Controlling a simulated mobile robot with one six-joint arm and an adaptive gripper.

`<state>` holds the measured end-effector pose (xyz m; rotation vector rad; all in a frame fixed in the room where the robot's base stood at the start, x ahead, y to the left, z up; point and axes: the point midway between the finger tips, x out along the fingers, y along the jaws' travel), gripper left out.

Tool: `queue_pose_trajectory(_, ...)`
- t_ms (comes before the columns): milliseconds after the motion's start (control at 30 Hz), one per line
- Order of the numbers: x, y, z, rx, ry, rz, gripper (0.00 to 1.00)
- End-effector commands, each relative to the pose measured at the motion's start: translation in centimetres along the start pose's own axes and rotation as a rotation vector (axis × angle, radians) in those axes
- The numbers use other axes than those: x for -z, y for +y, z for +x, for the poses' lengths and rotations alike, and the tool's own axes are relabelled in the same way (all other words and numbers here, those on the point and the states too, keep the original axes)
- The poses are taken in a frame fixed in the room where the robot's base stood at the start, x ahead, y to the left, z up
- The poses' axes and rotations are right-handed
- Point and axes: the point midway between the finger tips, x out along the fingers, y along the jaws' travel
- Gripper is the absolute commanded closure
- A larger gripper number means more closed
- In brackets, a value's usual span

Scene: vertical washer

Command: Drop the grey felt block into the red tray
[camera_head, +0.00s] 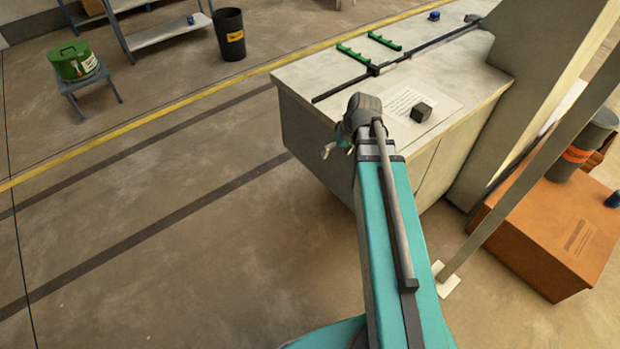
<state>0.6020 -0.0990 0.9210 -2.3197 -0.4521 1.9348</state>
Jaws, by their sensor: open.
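A small dark grey block (421,111), which looks like the grey felt block, sits on a white printed sheet (400,98) on top of the pale cabinet (310,82). My gripper (328,151) shows only in part at the end of my teal arm, beside the cabinet's front edge. It is open, left of and apart from the block, mostly hidden behind my wrist. I see no red tray in this view.
Two green handles (384,41) and a long dark rail (428,46) lie on the cabinet top. A tilted pale post (530,165) and an orange-brown box (545,235) stand at the right.

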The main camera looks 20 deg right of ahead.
Motion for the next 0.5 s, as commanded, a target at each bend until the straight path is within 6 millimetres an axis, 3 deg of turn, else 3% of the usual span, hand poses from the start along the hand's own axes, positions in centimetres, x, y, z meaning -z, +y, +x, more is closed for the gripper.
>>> queue_pose_trajectory(33, -0.7, -1.5, 0.5, -0.018, -0.026, 0.007, 0.00)
queue_pose_trajectory(200, -2.3, -5.1, 1.6, -0.098, -0.101, 0.056, 0.00)
queue_pose_trajectory(500, -4.8, -9.4, 2.5, -0.235, -0.170, 0.128, 0.00)
